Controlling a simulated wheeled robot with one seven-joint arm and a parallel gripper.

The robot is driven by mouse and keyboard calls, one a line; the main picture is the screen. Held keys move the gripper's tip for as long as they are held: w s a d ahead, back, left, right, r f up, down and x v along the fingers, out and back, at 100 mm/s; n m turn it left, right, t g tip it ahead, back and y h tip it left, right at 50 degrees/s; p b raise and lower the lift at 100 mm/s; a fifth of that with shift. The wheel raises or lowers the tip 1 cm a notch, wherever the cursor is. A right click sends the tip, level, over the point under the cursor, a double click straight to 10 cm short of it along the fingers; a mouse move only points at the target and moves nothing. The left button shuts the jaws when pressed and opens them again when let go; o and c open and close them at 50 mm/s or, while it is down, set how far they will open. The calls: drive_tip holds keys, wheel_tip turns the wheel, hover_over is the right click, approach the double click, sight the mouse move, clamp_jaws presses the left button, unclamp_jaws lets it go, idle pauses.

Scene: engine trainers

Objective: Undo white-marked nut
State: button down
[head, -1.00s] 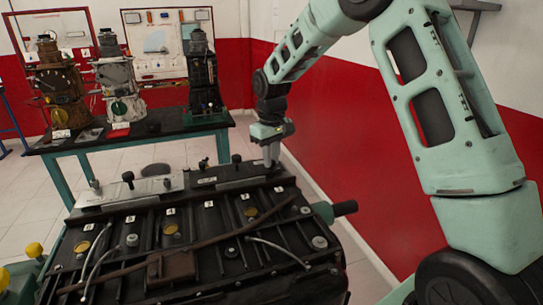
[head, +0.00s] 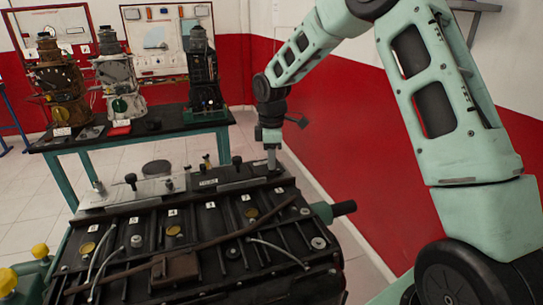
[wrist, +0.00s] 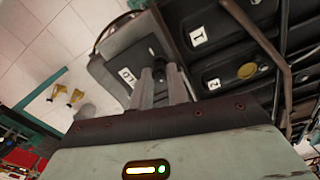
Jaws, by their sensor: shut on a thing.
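My gripper (head: 271,165) points down at the far right corner of the big dark engine (head: 200,240) in the head view. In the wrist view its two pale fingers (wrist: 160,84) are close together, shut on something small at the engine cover. The fingers hide the nut itself, so its white mark cannot be seen. A white label (wrist: 127,76) lies just left of the fingers. White number labels (wrist: 198,37) also mark the cover further right.
Upright knobs (head: 130,180) stand on the engine's back edge. A dark pipe (head: 215,243) crosses its top. A bench (head: 140,138) with several smaller engines stands behind. A red and white wall (head: 340,160) is to the right.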

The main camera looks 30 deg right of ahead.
drive_tip(key=shift+n, duration=0.8)
drive_tip(key=c, duration=1.3)
unclamp_jaws()
drive_tip(key=shift+c, duration=0.2)
wheel_tip(320, 180, up, 18)
drive_tip(key=b, duration=0.3)
drive_tip(key=shift+f+b, duration=0.25)
drive_tip(key=shift+b, duration=0.05)
